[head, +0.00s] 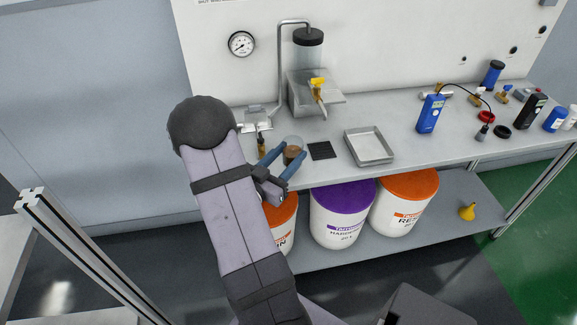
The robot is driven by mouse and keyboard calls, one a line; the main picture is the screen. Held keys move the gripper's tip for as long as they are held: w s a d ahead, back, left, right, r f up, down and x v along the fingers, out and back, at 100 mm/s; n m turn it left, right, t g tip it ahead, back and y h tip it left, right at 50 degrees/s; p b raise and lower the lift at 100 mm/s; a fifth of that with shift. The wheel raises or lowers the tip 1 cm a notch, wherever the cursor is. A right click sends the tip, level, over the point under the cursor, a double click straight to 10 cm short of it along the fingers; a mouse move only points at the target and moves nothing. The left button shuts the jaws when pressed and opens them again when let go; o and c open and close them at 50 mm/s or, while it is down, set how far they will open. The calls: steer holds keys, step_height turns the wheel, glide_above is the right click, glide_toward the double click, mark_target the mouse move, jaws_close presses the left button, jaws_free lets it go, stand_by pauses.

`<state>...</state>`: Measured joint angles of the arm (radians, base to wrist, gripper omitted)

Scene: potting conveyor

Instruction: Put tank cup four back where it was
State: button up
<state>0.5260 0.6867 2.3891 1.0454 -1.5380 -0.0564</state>
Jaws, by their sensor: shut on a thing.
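A small clear cup (292,153) with brown content is between the blue fingers of my gripper (286,157), which is shut on it. The cup looks upright, at the front left of the grey bench (335,125). I cannot tell whether its base touches the bench. No number on the cup can be read, so I cannot confirm that it is tank cup four. My arm hides the bench's left front corner.
A black ribbed mat (322,150) lies just right of the cup, then a shallow metal tray (369,146). A small dark bottle (261,143) stands left of the cup. A clear cylinder with a black lid (308,48) and yellow-handled valve (317,86) stand behind.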

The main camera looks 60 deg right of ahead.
steer(key=shift+f, duration=0.1)
steer(key=shift+f, duration=2)
steer(key=shift+f, duration=0.1)
steer(key=o, duration=1.1)
steer(key=shift+r, duration=0.2)
steer(key=shift+a+f, duration=0.1)
steer(key=shift+a, duration=0.25)
steer(key=a+b, duration=0.2)
steer(key=a, duration=0.9)
steer(key=shift+a, duration=0.2)
